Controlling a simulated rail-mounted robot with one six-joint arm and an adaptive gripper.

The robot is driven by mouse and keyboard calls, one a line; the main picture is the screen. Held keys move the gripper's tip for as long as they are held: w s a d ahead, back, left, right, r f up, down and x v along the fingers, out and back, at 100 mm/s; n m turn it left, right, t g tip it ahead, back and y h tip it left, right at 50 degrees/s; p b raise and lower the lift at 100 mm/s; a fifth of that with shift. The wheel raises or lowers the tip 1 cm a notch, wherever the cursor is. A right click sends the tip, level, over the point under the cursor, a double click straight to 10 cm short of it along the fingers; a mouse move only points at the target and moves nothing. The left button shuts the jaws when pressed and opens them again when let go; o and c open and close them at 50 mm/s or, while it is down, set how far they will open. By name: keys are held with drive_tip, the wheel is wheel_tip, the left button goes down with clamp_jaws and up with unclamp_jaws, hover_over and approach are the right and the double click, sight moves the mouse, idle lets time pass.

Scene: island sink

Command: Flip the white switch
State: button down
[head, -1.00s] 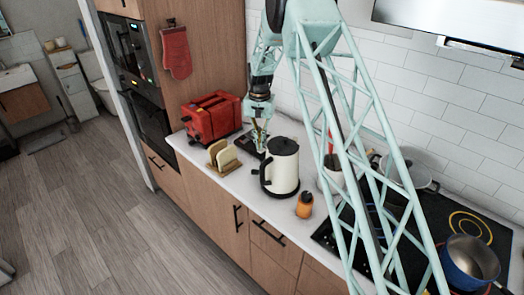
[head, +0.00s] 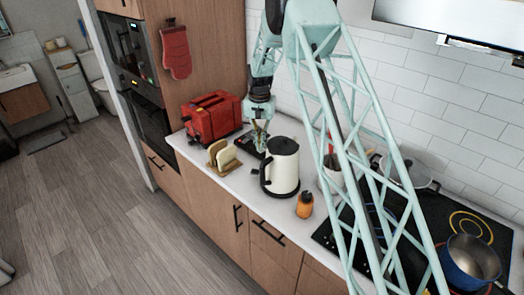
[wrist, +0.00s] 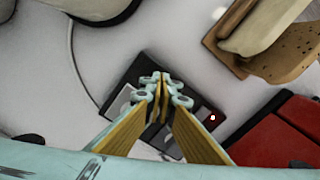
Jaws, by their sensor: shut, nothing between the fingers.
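A black switch panel (wrist: 145,68) lies on the white counter under my gripper. In the wrist view, a pale switch (wrist: 120,102) shows on its left part, partly hidden by my fingers. A small lit red spot (wrist: 212,118) shows on its right part. My gripper (wrist: 164,80) is shut and empty, its fingertips over the panel; I cannot tell whether they touch it. In the head view my gripper (head: 260,146) points down at the counter between the red toaster and the kettle, and the panel is mostly hidden.
A red toaster (head: 211,117) stands left of my gripper. A wooden rack with bread slices (head: 225,157) is in front of it. The tiled wall is behind.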

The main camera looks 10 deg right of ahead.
drive_tip(key=shift+f+b, duration=0.35)
drive_tip(key=shift+f, duration=0.45)
idle(0.9)
drive_tip(key=shift+r, duration=0.15)
drive_tip(key=shift+r+p, duration=1.05)
drive_tip(key=shift+r, duration=2.35)
drive_tip(key=shift+r, duration=0.1)
